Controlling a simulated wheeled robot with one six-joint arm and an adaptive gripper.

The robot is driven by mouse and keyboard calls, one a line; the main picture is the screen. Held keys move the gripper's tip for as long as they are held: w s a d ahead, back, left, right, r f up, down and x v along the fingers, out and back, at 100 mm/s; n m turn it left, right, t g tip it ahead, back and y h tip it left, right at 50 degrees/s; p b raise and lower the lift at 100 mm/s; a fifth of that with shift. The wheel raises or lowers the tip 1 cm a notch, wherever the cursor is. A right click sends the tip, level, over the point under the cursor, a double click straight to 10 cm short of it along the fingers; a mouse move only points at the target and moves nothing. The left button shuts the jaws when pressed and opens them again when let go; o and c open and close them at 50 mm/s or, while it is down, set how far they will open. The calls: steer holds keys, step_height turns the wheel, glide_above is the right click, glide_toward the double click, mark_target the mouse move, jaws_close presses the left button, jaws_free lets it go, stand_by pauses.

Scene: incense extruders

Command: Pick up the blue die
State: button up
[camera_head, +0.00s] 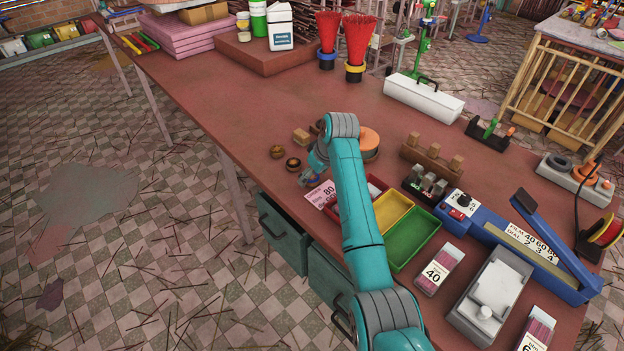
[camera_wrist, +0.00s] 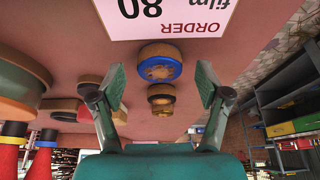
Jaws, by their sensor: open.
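The blue die is a short round disc with a blue rim and a brown-yellow face (camera_wrist: 160,66). It lies on the red-brown table (camera_head: 215,85) between the order card and two other dies. In the wrist view it sits in line with the gap between my fingers, a little beyond the tips. In the head view my gripper (camera_head: 311,172) is low over the table's left edge and largely covers the die. My gripper also shows in the wrist view (camera_wrist: 161,86), with its fingers spread apart and nothing between them held.
Two brown dies (camera_head: 277,151) (camera_head: 293,164) lie close by in a row. The order card reading 80 (camera_head: 321,194) lies beside the blue die.

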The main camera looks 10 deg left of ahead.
steer(key=shift+w+a+f, duration=0.1)
steer(key=shift+f, duration=0.2)
steer(key=shift+r, duration=0.1)
steer(key=c, duration=1.4)
